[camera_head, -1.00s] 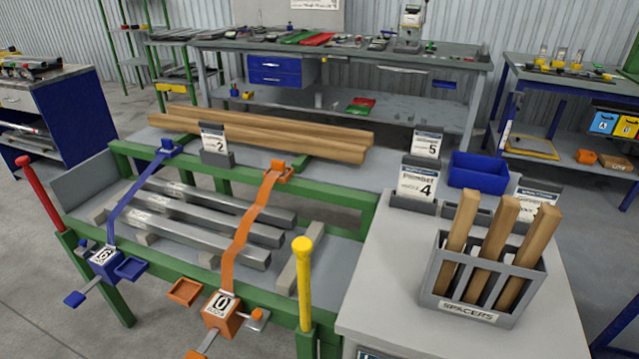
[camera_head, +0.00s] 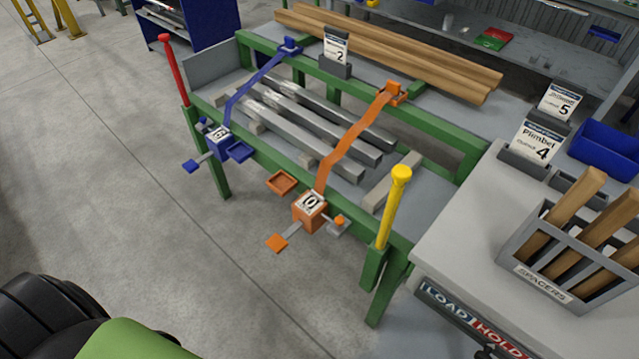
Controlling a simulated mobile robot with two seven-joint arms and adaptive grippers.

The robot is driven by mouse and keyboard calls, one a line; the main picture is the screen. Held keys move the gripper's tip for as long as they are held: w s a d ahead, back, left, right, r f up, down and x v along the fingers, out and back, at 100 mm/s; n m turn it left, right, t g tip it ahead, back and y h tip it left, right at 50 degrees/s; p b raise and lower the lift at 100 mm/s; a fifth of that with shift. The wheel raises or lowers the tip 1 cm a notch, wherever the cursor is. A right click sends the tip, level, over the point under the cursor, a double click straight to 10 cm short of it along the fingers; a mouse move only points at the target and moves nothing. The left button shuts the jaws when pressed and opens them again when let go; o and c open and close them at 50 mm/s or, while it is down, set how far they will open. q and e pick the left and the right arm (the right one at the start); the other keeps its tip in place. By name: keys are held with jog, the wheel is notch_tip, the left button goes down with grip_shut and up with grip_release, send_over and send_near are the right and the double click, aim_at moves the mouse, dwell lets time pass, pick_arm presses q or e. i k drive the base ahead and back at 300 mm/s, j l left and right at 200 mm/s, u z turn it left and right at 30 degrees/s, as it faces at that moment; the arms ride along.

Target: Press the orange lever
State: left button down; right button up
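An orange strap (camera_head: 352,142) runs from this box up over the grey bars to an orange clamp (camera_head: 394,93) on the back rail. A small orange-topped knob (camera_head: 339,222) sits to the right of the box. Neither of my grippers shows in this view. Nothing touches the paddle.
A matching blue box (camera_head: 217,137) with a blue paddle (camera_head: 191,167) and blue strap stands to the left. A yellow-topped post (camera_head: 396,200) rises right of the orange box. A spacer bin (camera_head: 560,250) stands on the right-hand bench.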

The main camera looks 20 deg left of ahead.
aim_at(277, 242)
jog(key=k+j+u, duration=0.15)
jog(key=u, duration=0.7)
